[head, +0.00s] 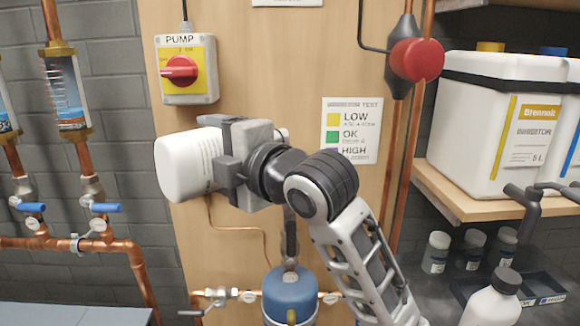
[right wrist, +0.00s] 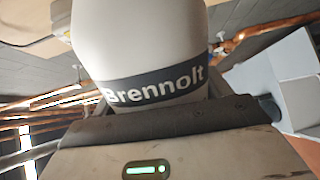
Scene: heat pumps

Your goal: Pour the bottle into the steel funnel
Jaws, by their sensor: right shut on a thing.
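My right gripper (head: 232,165) is shut around a white bottle (head: 187,166) and holds it in the air, lying nearly level. Its broad white end points left; the other end is largely hidden behind the gripper. In the right wrist view the bottle (right wrist: 140,45) fills the top middle, with a dark "Brennolt" band across it. I cannot make out the steel funnel; a dark upright stem (head: 290,235) shows below the wrist, above a blue vessel (head: 290,295), and its upper part is hidden by my arm. No liquid stream shows. My left gripper is not in view.
A pump switch (head: 186,69) and a test card (head: 352,128) are on the wooden panel behind. Copper pipes with blue-handled valves (head: 105,208) run at left. A shelf (head: 450,195) with white canisters (head: 490,120) and a capped white bottle (head: 492,302) stand at right.

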